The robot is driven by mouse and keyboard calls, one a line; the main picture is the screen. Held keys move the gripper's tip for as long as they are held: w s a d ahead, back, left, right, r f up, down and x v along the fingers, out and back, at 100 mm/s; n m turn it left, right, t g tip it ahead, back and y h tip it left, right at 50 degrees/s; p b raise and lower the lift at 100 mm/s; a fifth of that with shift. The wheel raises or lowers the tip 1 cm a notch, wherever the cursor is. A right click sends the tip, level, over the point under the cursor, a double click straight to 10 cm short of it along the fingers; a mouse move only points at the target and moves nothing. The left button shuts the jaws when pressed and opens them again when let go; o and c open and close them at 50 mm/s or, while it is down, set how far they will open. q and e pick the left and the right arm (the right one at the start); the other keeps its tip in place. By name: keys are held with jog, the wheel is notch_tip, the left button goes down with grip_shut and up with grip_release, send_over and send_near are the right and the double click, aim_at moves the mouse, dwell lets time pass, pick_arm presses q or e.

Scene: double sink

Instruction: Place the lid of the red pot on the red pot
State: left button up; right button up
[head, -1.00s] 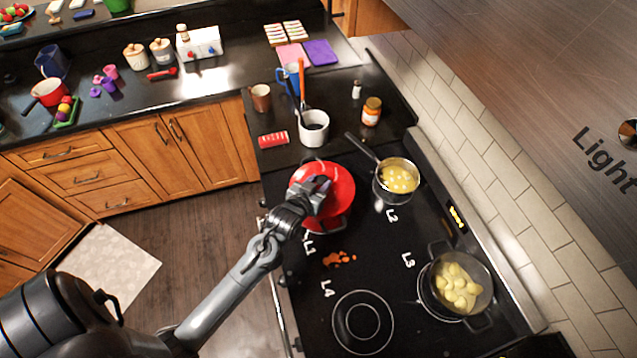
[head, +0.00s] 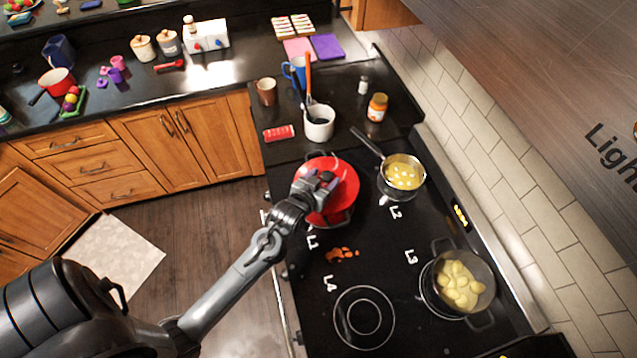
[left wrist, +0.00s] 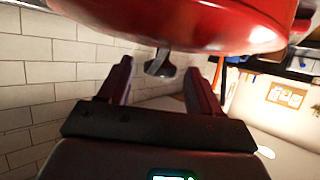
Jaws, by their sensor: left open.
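The red lid (head: 345,187) lies over the red pot (head: 331,220) on the burner marked L1, covering most of it from above. I cannot tell whether its rim is fully seated. My left gripper (head: 318,182) is over the lid at its dark knob. In the left wrist view the red lid (left wrist: 190,22) fills the top, and its knob (left wrist: 160,66) sits between the open fingers of the left gripper (left wrist: 168,75), with gaps on both sides. My right gripper is not in view.
A pan of yellow food (head: 404,172) stands close to the right of the red pot. A pot of potatoes (head: 460,283) is on L3. Burner L4 (head: 364,318) is empty. A brown spill (head: 342,254) lies between. A white utensil holder (head: 319,123) stands behind.

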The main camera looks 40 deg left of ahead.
pick_arm(q)
jog(key=shift+r, duration=0.35)
jog(key=v, duration=1.1)
jog(key=s+d+f+m+g+h, duration=0.1)
jog(key=s+d+f+m+g, duration=0.1)
jog(key=s+d+g, duration=0.2)
jog(key=s+d+f+m+g+h, duration=0.2)
jog(key=s+d+g, duration=0.3)
jog(key=s, duration=0.6)
jog(key=shift+f+m+b, duration=0.4)
jog(key=shift+s+r, duration=0.1)
notch_tip(320, 180, up, 12)
jog(key=p, duration=1.1)
jog(key=shift+f+p, duration=0.2)
jog(key=shift+p, duration=0.15)
jog(key=shift+f, duration=0.15)
